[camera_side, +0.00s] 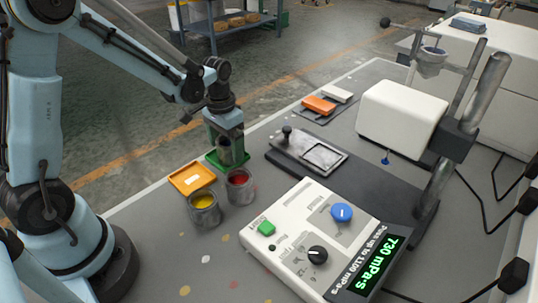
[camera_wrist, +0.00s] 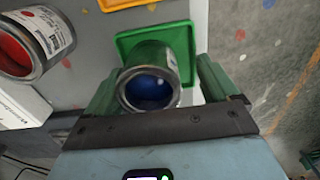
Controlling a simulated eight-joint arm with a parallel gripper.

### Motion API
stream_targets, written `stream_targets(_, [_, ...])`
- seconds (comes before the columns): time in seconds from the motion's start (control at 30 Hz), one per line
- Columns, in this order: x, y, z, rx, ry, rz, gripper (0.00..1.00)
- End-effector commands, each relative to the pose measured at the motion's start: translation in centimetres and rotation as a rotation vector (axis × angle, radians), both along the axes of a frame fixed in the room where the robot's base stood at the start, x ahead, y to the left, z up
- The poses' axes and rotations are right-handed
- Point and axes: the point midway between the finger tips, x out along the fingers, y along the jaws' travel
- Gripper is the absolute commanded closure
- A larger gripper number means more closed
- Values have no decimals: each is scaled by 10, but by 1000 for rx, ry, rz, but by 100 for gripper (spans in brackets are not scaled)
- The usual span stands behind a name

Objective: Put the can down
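A grey metal can of blue paint (camera_wrist: 150,88) is between the two green fingers of my gripper (camera_wrist: 158,82) in the wrist view. A narrow gap shows between the can and the right finger; the left finger is close against it or touching. The fingers look open around the can. In the side view the can (camera_side: 233,152) is upright at the green tray (camera_side: 213,158), below my gripper (camera_side: 228,140). It seems to stand on the tray, though its base is partly hard to see. The tray also shows behind the can in the wrist view (camera_wrist: 128,42).
A can of red paint (camera_side: 240,190) and a can of yellow paint (camera_side: 204,212) stand close in front. An orange tray (camera_side: 184,181) lies left of the green one. A viscosity meter (camera_side: 300,240) and a grey plate fixture (camera_side: 308,155) are to the right.

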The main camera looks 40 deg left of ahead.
Motion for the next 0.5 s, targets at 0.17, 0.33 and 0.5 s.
stream_targets(0.17, [0,-1,0,-4,0,-2,9])
stream_targets(0.33, [0,-2,6,-4,0,-2,9])
stream_targets(0.5, [0,-1,27,-3,0,-1,9])
